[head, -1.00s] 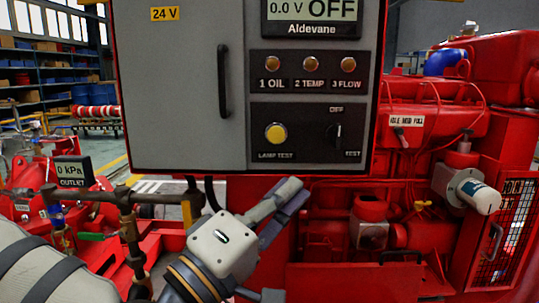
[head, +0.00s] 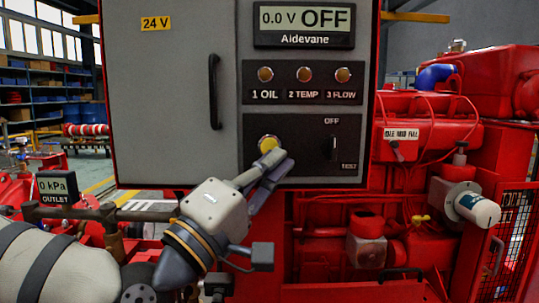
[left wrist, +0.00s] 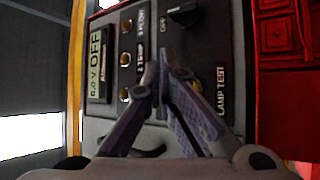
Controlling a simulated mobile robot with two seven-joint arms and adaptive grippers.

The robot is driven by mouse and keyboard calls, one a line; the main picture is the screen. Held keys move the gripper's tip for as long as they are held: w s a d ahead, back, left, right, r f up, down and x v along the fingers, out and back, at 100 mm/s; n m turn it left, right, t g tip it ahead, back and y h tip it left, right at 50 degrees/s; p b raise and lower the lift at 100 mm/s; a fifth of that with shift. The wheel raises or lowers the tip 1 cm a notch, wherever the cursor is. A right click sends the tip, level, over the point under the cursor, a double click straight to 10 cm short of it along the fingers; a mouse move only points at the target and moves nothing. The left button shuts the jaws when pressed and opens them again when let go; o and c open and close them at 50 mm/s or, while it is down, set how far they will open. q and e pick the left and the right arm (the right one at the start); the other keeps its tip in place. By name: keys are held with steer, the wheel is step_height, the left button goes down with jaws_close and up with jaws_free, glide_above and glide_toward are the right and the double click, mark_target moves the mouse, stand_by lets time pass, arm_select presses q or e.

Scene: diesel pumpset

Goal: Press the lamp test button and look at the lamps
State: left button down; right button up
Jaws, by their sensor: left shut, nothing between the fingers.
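The yellow lamp test button (head: 268,143) is on the black lower panel of the grey control box; its lower part and its label are covered by my left gripper (head: 284,158). The left gripper is shut and empty, its tips at the button; I cannot tell if they touch or press it. Above are three lamps: 1 OIL (head: 265,74), 2 TEMP (head: 304,74) and 3 FLOW (head: 343,74). All look dull amber, without a clear glow.
A display (head: 304,24) reads 0.0 V OFF. A rotary switch (head: 333,147) is right of the button. A black door handle (head: 214,92) stands out at the left. Red engine parts (head: 430,120) fill the right, and an outlet gauge (head: 56,187) is at the left.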

mark_target(270, 147)
arm_select(q)
steer(key=shift+w+b, duration=0.35)
steer(key=shift+w, duration=1.35)
arm_select(e)
steer(key=shift+s+f, duration=0.4)
steer(key=shift+f, duration=0.15)
arm_select(q)
steer(key=shift+w, duration=0.15)
steer(key=shift+w, duration=0.3)
arm_select(e)
steer(key=shift+f, duration=0.1)
arm_select(q)
steer(key=shift+w, duration=0.4)
arm_select(e)
steer(key=shift+s+f, duration=0.1)
steer(key=shift+s, duration=0.05)
arm_select(q)
steer(key=shift+s, duration=0.85)
arm_select(e)
steer(key=shift+w+r, duration=0.2)
steer(key=shift+r, duration=0.1)
